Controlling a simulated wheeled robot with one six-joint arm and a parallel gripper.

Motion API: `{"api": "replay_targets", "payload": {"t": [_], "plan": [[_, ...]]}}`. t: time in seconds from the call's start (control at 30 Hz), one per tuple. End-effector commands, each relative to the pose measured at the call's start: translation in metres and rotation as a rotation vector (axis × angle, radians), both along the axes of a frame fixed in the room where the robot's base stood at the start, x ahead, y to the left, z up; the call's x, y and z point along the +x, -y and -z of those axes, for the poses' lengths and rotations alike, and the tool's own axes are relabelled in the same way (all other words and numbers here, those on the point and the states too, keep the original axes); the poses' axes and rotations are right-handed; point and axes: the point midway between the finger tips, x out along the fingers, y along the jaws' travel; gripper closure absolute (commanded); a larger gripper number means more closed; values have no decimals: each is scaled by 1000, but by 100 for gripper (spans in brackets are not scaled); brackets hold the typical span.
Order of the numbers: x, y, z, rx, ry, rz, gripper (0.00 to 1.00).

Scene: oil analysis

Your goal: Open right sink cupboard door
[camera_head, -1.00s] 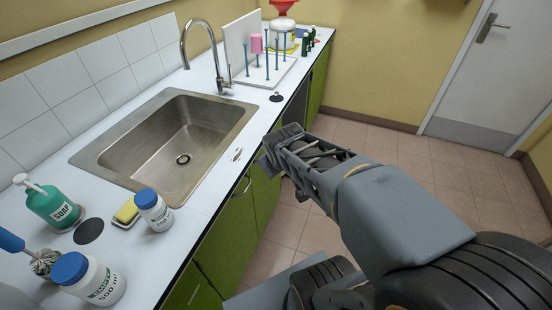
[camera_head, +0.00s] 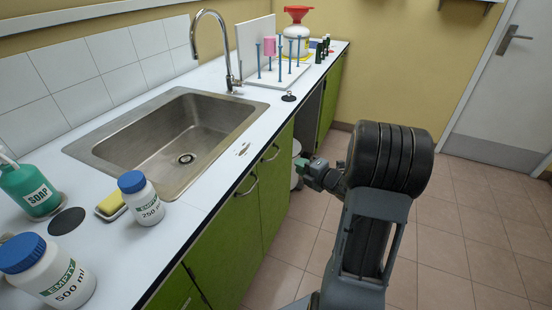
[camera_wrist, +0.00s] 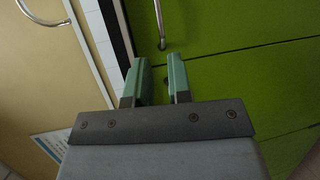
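The right sink cupboard door (camera_head: 276,190) is green and looks shut, with a curved metal handle (camera_head: 270,153) near its top edge. The left door (camera_head: 226,244) beside it also looks shut and has its own handle (camera_head: 247,187). My gripper (camera_head: 300,164) is just right of the right door, its green fingertips pointing toward the cupboard front. In the wrist view, my gripper (camera_wrist: 161,68) is open with an empty gap between its two fingers. A metal handle (camera_wrist: 161,28) shows ahead of the fingertips, apart from them, against green panels; which door it belongs to is unclear.
The white counter (camera_head: 218,165) holds the sink (camera_head: 180,140), bottles and a peg rack (camera_head: 275,75). Its dark front edge overhangs near my gripper. A white bin (camera_head: 297,172) stands in the open gap beyond the right door. The tiled floor (camera_head: 450,240) at right is clear.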

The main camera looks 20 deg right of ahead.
Motion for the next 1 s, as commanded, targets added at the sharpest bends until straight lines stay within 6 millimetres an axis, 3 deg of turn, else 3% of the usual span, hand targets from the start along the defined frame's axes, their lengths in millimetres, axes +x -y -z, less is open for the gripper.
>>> {"api": "replay_targets", "payload": {"t": [0.5,0.73,1.0], "plan": [[88,-33,17,1,-1,-2,81],[108,-39,20,1,0,0,81],[114,-42,22,1,-1,1,81]]}}
